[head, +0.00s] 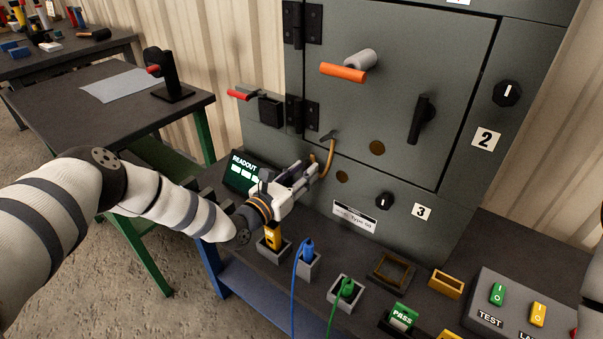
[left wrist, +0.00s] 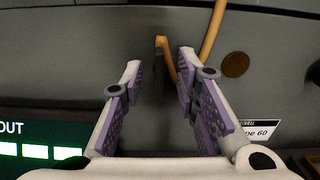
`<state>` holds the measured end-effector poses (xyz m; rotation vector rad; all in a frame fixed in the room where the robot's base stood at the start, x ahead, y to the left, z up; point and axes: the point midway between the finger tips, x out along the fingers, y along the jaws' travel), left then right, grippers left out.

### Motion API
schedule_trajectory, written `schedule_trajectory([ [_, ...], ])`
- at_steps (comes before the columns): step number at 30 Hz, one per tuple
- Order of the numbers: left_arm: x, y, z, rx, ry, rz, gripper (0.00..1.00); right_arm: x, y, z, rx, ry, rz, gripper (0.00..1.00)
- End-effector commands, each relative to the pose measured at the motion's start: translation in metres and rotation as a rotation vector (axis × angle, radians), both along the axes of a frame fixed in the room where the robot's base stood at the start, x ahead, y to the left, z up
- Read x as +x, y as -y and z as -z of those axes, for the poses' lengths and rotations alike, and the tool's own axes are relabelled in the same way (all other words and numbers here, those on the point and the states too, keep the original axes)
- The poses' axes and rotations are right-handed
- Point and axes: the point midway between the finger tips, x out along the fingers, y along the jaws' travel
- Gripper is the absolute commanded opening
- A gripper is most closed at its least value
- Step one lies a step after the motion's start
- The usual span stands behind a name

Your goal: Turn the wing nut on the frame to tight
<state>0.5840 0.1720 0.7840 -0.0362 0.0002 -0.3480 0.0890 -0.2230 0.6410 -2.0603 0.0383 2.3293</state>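My left gripper (head: 312,170) is in front of the lower part of the grey enclosure (head: 400,170), just below its door. In the left wrist view my left gripper (left wrist: 160,62) has its two fingers apart. The end of a tan-orange strap (left wrist: 212,32) shows between and just beyond the fingertips, against the grey frame. The strap (head: 331,158) also shows in the head view, looping beside the fingertips up to a small dark fitting (head: 328,135) at the door's bottom edge. I cannot make out the wing nut on the frame clearly; the gripper hides that spot in the head view. My right gripper is not in view.
The readout (head: 243,172) stands close to the left gripper. Sockets with a blue plug (head: 308,249) and a green plug (head: 347,287) sit below it. An orange door handle (head: 343,72) sticks out above. A side table (head: 110,115) stands at the left.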

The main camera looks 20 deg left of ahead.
Motion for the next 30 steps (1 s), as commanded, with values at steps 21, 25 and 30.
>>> schedule_trajectory([
  [21,-0.11,-0.04,0.001,0.0,-0.002,0.0,0.28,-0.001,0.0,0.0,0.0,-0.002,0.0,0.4],
  [25,-0.113,-0.041,0.001,0.0,-0.001,0.001,0.28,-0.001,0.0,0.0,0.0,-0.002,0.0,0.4],
  [30,-0.113,-0.04,0.001,0.0,-0.001,0.001,0.28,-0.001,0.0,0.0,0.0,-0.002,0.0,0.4],
])
